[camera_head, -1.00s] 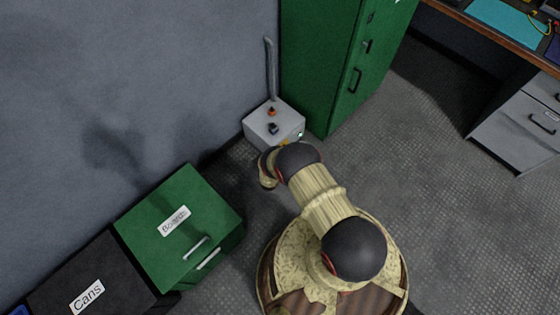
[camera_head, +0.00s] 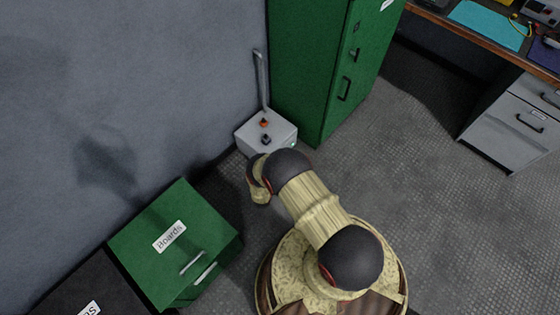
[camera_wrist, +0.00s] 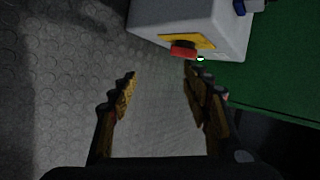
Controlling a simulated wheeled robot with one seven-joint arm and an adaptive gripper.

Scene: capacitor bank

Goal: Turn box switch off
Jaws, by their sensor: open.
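The white switch box (camera_head: 281,131) stands on the floor against the wall, beside the green cabinet, with a grey conduit rising from it. On its top are an orange-red knob (camera_head: 264,123) and a dark blue knob (camera_head: 266,139). In the wrist view the box (camera_wrist: 150,17) is at the top, with a red button (camera_wrist: 184,48) on a yellow plate and a small green light (camera_wrist: 200,58). My gripper (camera_wrist: 160,80) is open and empty, its fingers apart below the red button. In the head view my arm hides the gripper and the box's near side.
A green cabinet (camera_head: 318,65) stands right of the box. A green container labelled Boards (camera_head: 150,262) and a dark one (camera_head: 80,285) sit at lower left. A desk with drawers (camera_head: 515,125) is at right. Floor between desk and my base is clear.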

